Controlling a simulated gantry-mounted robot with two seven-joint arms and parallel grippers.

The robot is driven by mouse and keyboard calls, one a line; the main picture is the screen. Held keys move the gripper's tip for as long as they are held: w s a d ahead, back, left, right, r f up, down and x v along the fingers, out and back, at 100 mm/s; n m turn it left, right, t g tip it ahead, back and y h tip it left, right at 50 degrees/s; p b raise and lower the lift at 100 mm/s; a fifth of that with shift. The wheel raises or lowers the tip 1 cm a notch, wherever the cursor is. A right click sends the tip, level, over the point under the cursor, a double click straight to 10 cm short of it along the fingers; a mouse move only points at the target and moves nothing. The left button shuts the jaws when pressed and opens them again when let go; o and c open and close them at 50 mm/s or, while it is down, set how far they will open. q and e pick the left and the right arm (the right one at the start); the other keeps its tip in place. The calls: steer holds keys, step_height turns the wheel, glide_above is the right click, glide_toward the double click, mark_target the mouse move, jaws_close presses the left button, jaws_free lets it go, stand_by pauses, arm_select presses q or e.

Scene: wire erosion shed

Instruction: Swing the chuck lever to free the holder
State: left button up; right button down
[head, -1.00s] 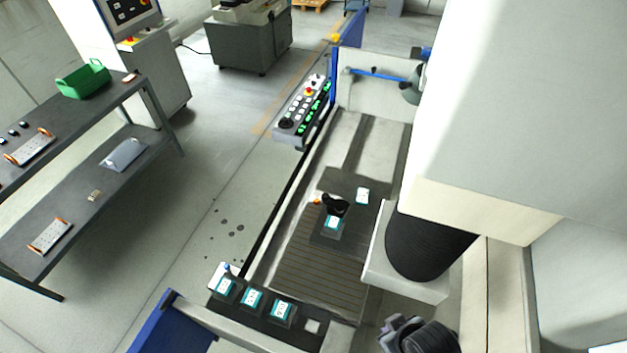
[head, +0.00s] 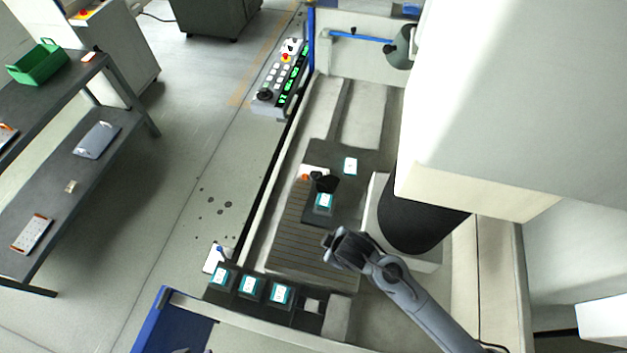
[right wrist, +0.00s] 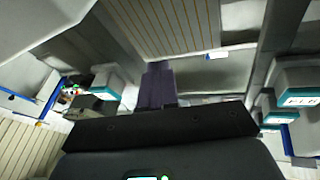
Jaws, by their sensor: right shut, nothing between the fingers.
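In the head view the chuck (head: 312,214) is a dark block on the slatted machine bed. A holder with a teal and white label (head: 324,201) sits at it. A black knobbed part (head: 326,183), apparently the chuck lever, stands just behind that label. My right gripper (head: 332,246) is shut and empty, in front of the chuck and slightly right, apart from the lever. In the right wrist view its dark fingers (right wrist: 157,86) are together. Teal-labelled blocks show there at left (right wrist: 108,82) and right (right wrist: 300,100); I cannot tell which they are. My left gripper is not in view.
A front rack (head: 262,310) carries several teal-labelled holders, with an empty-looking place at right. A large white machine head with a black cylinder (head: 415,215) stands close right of the chuck. A shelf table stands far left.

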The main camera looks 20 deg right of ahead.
mark_target(324, 182)
steer(key=w+r+t, duration=0.2)
steer(key=w+r, duration=0.7)
steer(key=w, duration=0.2)
steer(key=shift+d+n, duration=0.4)
steer(key=shift+f, duration=0.1)
steer(key=b+x, duration=0.2)
steer(key=x, duration=0.4)
steer(key=shift+d, duration=0.1)
steer(key=b+x, duration=0.4)
steer(key=shift+b, duration=0.4)
steer(key=shift+w+d, duration=0.2)
steer(key=shift+w, duration=0.2)
steer(key=shift+w+d+b, duration=0.7)
steer(key=shift+w+d, duration=0.4)
steer(key=shift+w, duration=0.15)
